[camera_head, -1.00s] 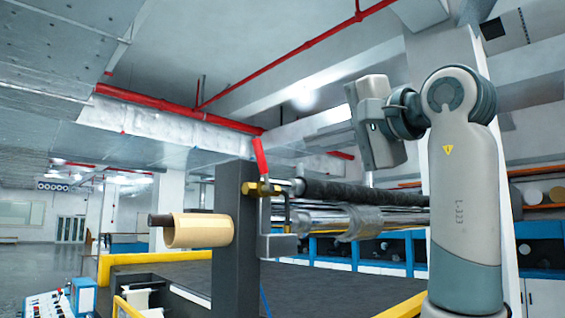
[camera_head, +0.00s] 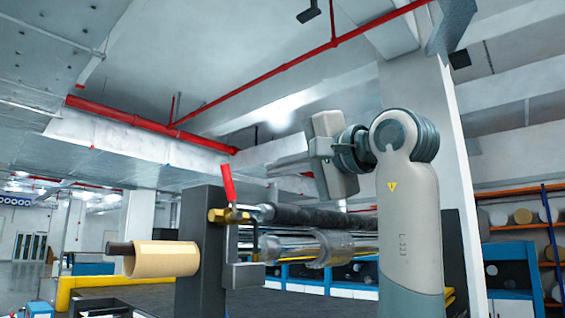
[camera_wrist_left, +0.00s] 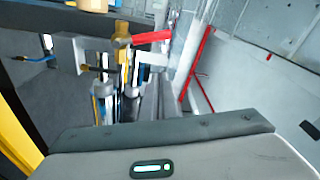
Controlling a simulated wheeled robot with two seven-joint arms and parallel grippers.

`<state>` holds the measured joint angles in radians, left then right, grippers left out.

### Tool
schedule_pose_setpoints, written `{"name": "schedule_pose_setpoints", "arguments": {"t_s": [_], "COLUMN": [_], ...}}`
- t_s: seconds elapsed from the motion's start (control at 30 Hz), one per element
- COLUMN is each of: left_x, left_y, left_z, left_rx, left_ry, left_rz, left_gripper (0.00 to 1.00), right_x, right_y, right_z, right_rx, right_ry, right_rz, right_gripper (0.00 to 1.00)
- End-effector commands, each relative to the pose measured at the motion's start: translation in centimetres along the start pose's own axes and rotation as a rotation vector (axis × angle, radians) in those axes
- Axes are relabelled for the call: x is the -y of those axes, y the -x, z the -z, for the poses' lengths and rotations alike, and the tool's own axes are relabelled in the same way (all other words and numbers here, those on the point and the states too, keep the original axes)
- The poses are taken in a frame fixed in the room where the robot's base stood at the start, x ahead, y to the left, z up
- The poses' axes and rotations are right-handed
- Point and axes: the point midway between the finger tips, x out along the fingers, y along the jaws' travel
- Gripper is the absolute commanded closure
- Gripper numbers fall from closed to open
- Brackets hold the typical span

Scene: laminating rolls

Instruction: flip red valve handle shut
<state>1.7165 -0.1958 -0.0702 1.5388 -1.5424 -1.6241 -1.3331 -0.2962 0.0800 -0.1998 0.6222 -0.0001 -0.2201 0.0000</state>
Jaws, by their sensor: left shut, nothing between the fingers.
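The red valve handle (camera_head: 227,183) points almost straight up, its top tilted slightly left, on a brass valve (camera_head: 230,215). The valve sits by the top of a dark upright post (camera_head: 199,250). In the left wrist view the red handle (camera_wrist_left: 150,37) lies across the upper middle, clear of my gripper's housing. My left gripper (camera_head: 330,155) is to the right of the handle and higher in the picture, with a clear gap between them. It is shut and empty; its fingertips are hard to make out. My right gripper is not in view.
A tan roll (camera_head: 165,259) sticks out left of the post. A dark roller (camera_head: 310,217) and a film-wrapped roller (camera_head: 325,248) run right from it, below my gripper. A grey bracket (camera_head: 243,275) hangs under the valve. The space above the handle looks open.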

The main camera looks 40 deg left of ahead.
Motion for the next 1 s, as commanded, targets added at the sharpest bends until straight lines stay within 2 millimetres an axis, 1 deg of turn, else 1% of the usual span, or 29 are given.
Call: {"name": "schedule_pose_setpoints", "arguments": {"t_s": [0.03,0.17,0.4,0.43,0.5,0.7,0.83,1.0], "left_x": [0.3,0.4,0.4,0.4,0.2,0.2,0.1,0.0], "left_y": [-0.9,-3.1,-7.4,-7.8,-7.1,-6.4,-6.2,-6.1], "left_z": [0.1,0.1,0.1,0.0,-0.9,-2.8,-3.5,-3.8], "left_rx": [0.004,0.005,0.005,0.003,0.000,0.001,0.001,0.001], "left_ry": [-0.001,0.000,-0.001,0.000,0.002,0.000,0.000,-0.002], "left_rz": [0.000,0.000,0.000,0.000,0.001,0.001,0.000,0.000], "left_gripper": [1.00,1.00,1.00,1.00,1.00,1.00,1.00,1.00], "right_x": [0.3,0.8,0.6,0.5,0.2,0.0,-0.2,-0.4], "right_y": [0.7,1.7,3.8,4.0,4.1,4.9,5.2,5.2], "right_z": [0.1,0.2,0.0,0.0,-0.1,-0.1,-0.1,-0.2], "right_rx": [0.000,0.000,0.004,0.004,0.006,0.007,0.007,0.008], "right_ry": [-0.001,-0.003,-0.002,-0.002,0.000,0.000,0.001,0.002], "right_rz": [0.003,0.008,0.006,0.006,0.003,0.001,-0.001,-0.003], "right_gripper": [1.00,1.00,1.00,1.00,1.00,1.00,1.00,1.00]}}
